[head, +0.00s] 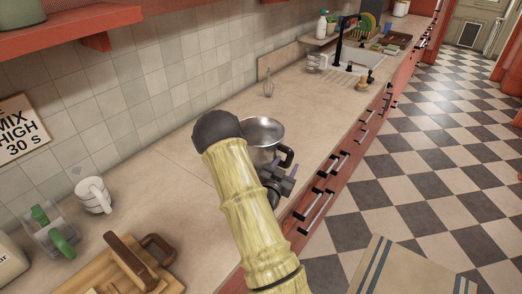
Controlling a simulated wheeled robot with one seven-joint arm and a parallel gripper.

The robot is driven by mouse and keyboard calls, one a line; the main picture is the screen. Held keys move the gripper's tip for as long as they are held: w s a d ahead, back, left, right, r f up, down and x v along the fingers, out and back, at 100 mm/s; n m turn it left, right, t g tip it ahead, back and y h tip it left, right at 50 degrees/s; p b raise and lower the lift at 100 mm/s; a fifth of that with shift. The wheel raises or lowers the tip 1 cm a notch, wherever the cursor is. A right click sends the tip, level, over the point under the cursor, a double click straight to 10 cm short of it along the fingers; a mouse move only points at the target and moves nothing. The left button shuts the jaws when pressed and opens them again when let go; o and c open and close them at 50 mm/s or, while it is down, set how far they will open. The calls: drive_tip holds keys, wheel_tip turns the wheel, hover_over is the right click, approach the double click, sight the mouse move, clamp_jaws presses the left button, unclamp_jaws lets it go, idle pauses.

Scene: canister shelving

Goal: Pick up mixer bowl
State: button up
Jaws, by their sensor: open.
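The mixer bowl (263,130) is a shiny metal bowl with a dark handle on its right side. It stands upright on the counter near the front edge, and my arm hides its left and lower parts. My gripper (283,166) is at the bowl's near right side, close to the handle. I cannot tell whether a finger touches the handle.
The beige counter (210,120) is clear behind the bowl, where a whisk (268,82) stands. A white mug (94,195) and a wooden tray (95,279) are at the lower left. A sink (352,70) lies farther back. Drawer handles line the red front.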

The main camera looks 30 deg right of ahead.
sight(288, 159)
drive_tip(key=shift+d, duration=0.1)
drive_tip(key=shift+w+d+r+p, duration=0.1)
drive_tip(key=shift+w+d+p, duration=0.15)
drive_tip(key=shift+p, duration=0.1)
drive_tip(key=p+x, duration=0.2)
drive_tip(key=x, duration=0.2)
drive_tip(key=shift+w+d, duration=0.15)
drive_tip(key=shift+c, duration=0.2)
clamp_jaws()
